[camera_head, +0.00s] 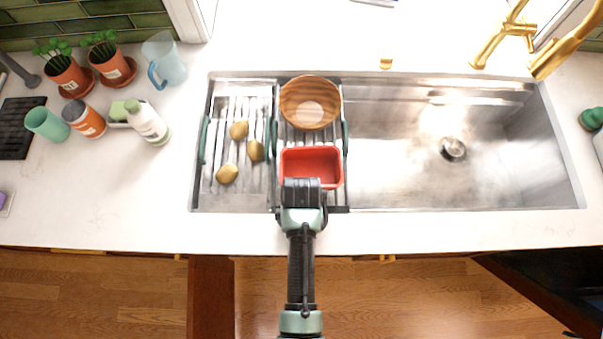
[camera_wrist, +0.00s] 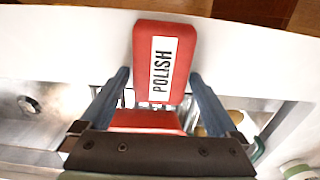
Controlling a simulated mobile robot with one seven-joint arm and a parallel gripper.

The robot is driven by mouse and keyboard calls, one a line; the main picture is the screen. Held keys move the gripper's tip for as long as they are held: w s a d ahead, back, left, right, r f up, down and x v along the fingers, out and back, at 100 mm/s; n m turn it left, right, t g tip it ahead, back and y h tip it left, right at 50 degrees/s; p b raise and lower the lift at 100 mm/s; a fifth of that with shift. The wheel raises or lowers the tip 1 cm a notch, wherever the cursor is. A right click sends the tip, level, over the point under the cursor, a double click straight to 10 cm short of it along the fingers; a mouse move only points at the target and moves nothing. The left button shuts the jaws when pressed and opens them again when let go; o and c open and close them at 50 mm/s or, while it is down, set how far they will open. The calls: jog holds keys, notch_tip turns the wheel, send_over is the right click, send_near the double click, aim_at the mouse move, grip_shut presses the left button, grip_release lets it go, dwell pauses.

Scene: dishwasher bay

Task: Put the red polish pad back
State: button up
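The red polish pad (camera_wrist: 177,40), with a white POLISH label, is between the two fingers of my gripper in the wrist view (camera_wrist: 158,74). The fingers flank its long sides, and its label faces the wrist camera. My gripper (camera_head: 302,187) is over the near edge of a red open tray (camera_head: 325,159) in the head view. The tray's near edge is hidden there, and the pad cannot be made out. In the wrist view part of the red tray (camera_wrist: 143,121) shows below the pad.
The tray stands on a sink rack beside a round wooden bowl (camera_head: 292,98). Brass-coloured utensils (camera_head: 239,130) lie to the left. The sink basin (camera_head: 400,150) at right is clear. Cups, a bottle (camera_head: 150,125) and potted plants (camera_head: 70,76) crowd the left counter. A brass faucet (camera_head: 497,42) stands behind.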

notch_tip(320, 180, up, 12)
jog(key=w+r+t, duration=0.7)
jog(key=w+r, duration=0.3)
jog(key=r, duration=0.4)
jog(key=w+r+t, duration=0.6)
jog(key=w+r, duration=0.4)
jog(key=r, duration=0.5)
notch_tip(320, 180, up, 17)
jog(key=t, duration=0.6)
jog(key=s+r+t, duration=0.4)
jog(key=s+r, duration=0.2)
jog(key=r, duration=0.3)
jog(key=s+r+t, duration=0.4)
jog(key=s+r, duration=0.2)
jog(key=r, duration=0.4)
jog(key=shift+r+b, duration=0.25)
jog(key=shift+b, duration=0.05)
jog(key=shift+s+d, duration=0.1)
